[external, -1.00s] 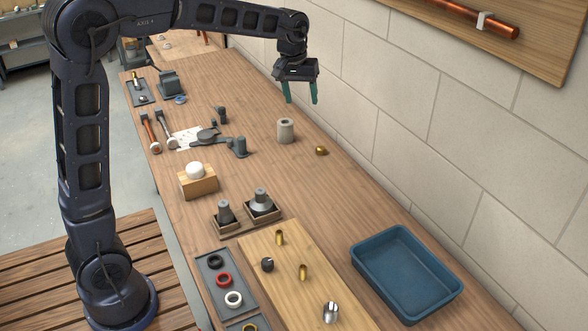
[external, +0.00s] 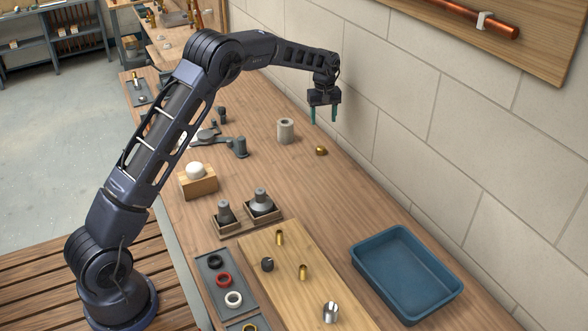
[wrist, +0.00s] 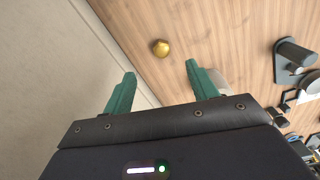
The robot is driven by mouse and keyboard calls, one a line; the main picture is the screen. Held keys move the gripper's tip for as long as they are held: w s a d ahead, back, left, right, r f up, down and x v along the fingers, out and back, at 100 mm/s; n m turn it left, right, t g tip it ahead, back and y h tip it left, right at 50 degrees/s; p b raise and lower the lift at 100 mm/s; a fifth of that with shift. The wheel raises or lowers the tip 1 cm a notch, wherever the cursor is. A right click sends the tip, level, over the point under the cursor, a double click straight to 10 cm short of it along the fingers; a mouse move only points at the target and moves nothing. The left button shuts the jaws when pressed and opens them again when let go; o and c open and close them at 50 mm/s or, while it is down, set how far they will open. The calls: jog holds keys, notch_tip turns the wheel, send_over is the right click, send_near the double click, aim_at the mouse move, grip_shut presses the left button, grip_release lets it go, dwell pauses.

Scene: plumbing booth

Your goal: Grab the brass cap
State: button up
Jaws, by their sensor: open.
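The brass cap (external: 321,151) is a small rounded gold piece lying on the wooden bench near the wall, to the right of a grey cylinder. In the wrist view the cap (wrist: 161,48) shows beyond the fingertips, roughly between their lines. My gripper (external: 324,121) is open and empty, with green fingers pointing down. It hangs above the bench, above the cap in the picture and not touching it. In the wrist view my gripper (wrist: 160,70) has its two fingers well apart.
The grey cylinder (external: 285,131) stands close to the left of the cap. The block wall (external: 430,120) rises close on the right. A blue tray (external: 371,281), a wooden board with fittings (external: 285,290) and a white dome on a block (external: 199,184) stand nearer the camera.

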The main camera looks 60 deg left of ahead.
aim_at(321, 147)
jog(key=shift+n, duration=0.3)
jog(key=f, duration=0.4)
jog(key=a+f, duration=0.1)
jog(key=f, duration=0.4)
jog(key=a+f, duration=0.1)
jog(key=f, duration=0.3)
jog(key=shift+w+f, duration=0.4)
jog(key=c, duration=1)
jog(key=shift+c, duration=0.4)
jog(key=shift+r, duration=0.15)
